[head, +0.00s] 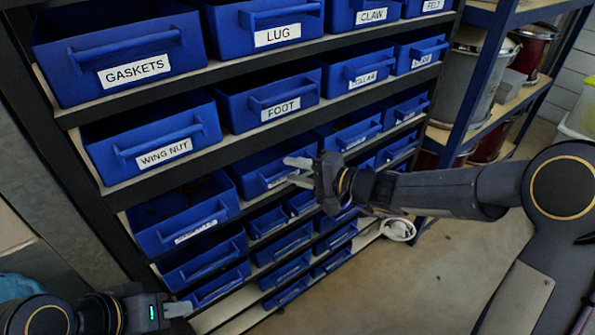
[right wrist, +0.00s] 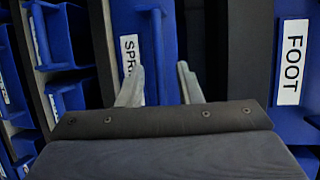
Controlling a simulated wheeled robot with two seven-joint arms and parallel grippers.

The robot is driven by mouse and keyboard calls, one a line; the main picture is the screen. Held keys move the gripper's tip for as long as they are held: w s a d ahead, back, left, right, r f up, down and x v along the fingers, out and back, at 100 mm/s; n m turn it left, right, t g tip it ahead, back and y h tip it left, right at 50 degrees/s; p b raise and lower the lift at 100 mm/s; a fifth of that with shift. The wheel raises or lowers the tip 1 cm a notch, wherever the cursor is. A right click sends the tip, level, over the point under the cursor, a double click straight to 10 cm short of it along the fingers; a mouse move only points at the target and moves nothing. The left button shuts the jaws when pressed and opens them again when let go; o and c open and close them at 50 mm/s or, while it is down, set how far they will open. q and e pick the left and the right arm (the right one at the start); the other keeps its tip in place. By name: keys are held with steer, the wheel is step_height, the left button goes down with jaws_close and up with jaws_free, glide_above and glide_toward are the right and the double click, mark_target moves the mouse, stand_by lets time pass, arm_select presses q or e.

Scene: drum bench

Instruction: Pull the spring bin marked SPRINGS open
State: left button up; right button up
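The blue SPRINGS bin (head: 248,166) is in the third row of the rack, partly hidden behind my right gripper in the head view. In the right wrist view its white label (right wrist: 130,55) shows "SPR", the rest hidden by a finger. Its blue handle (right wrist: 157,45) runs between the two fingers in that view. My right gripper (head: 291,171) is open at the bin's front, fingers apart on either side of the handle; I cannot tell if they touch it. My left gripper (head: 190,309) is low at the left, away from the bin; its opening is unclear.
Other blue bins surround it: FOOT (head: 268,101) above, WING NUT (head: 155,143) upper left, smaller bins (head: 285,247) below. A blue-framed shelf (head: 487,85) with drums stands at the right. The floor (head: 420,280) in front is clear.

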jaws_close()
stand_by(0.3)
steer(key=s+d+b, duration=0.5)
steer(key=s+d, duration=0.5)
steer(key=s, duration=0.4)
steer(key=shift+s+d, duration=0.35)
jaws_free()
